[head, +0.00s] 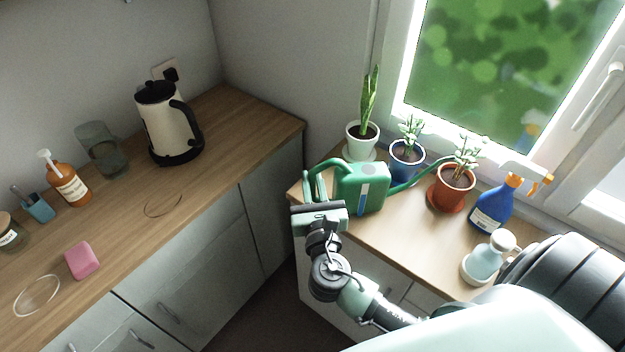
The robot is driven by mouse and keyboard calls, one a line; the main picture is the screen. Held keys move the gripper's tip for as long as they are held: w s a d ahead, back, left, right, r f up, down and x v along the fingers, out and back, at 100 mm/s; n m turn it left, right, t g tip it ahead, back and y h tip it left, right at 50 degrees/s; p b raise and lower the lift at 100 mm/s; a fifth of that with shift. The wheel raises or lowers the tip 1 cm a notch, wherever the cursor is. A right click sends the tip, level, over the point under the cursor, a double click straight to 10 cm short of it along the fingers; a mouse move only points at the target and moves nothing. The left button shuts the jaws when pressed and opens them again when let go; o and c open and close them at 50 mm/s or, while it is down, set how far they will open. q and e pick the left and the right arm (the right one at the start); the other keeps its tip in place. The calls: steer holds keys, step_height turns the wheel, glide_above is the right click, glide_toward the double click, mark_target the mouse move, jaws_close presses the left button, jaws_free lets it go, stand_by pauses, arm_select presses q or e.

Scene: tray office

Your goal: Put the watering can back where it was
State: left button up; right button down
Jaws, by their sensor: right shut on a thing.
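The green watering can (372,190) is at the left part of the wooden top under the window. Its long spout points right, toward the plant in the terracotta pot. My right gripper (318,204) is at the can's handle on its left side and is shut on it. Whether the can's base touches the wooden top is hard to tell. The fingertips are partly hidden by the gripper's own body. My left gripper is not in view.
A white pot (361,142), a blue pot (406,158) and a terracotta pot (452,190) with plants stand behind the can. A blue spray bottle (491,207) and a pale blue bottle (484,262) stand right. The left counter (215,150) holds a kettle (166,128) and two faint rings.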

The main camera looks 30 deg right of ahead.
steer(key=c, duration=1.4)
jaws_free()
steer(key=shift+s, duration=0.1)
steer(key=shift+b+v, duration=1.6)
steer(key=shift+v, duration=4.35)
